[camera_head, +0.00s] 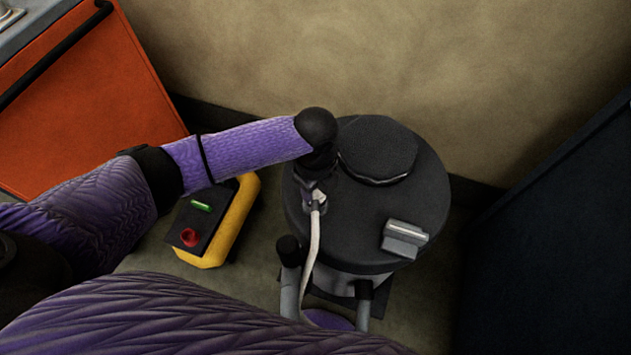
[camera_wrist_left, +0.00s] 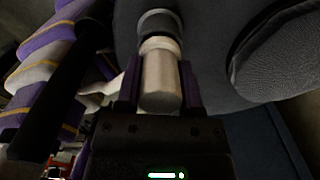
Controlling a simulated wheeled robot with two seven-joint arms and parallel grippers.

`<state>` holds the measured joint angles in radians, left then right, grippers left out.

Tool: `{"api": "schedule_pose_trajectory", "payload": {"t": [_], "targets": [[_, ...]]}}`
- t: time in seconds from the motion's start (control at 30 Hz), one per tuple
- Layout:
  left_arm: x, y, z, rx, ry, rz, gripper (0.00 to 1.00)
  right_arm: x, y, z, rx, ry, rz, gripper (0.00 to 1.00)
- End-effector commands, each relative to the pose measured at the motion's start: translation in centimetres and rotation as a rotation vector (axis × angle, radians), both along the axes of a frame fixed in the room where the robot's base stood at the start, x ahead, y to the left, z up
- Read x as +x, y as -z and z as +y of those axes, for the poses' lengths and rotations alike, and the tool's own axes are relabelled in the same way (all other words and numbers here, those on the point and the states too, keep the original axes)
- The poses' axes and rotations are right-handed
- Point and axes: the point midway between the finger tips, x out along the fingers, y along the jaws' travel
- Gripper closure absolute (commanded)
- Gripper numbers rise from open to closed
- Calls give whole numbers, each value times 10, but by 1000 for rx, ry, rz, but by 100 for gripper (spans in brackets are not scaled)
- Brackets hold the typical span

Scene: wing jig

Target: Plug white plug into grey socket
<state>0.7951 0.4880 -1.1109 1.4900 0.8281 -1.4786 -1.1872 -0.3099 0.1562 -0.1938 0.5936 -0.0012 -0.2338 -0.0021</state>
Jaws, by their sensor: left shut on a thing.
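In the head view, my left gripper (camera_head: 315,192) is shut on the white plug (camera_head: 319,204), over the left part of a dark round drum top. A white cord runs from the plug down the drum's front. In the left wrist view, the plug is a pale cylinder (camera_wrist_left: 160,82) between the fingers of my left gripper (camera_wrist_left: 160,95). Its far end meets a grey ring (camera_wrist_left: 158,22), which looks like the grey socket. I cannot tell how deep the plug sits in it. The socket is not clear in the head view. My right gripper is not in view.
The dark drum (camera_head: 345,215) has a raised round pad (camera_head: 378,150) and a small grey box (camera_head: 404,239) on top. Two grey posts with black tips stand at its front. A yellow control box (camera_head: 222,222) stands left, an orange cabinet (camera_head: 85,100) farther left. A wall is behind.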

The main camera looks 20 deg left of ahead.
Motion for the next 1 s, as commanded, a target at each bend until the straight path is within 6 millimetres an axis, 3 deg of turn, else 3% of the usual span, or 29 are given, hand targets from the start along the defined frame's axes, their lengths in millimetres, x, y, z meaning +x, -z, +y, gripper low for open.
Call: {"api": "schedule_pose_trajectory", "payload": {"t": [0.2,0.23,0.4,0.43,0.67,1.0], "targets": [[0,2,0,0,0,0,100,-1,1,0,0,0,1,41],[0,1,0,0,0,0,50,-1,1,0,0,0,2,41],[0,1,0,0,0,0,14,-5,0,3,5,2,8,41],[0,1,0,0,0,0,11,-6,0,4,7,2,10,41],[0,1,0,0,0,0,11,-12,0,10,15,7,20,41],[1,-80,0,-1,0,-5,11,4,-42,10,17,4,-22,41]]}}
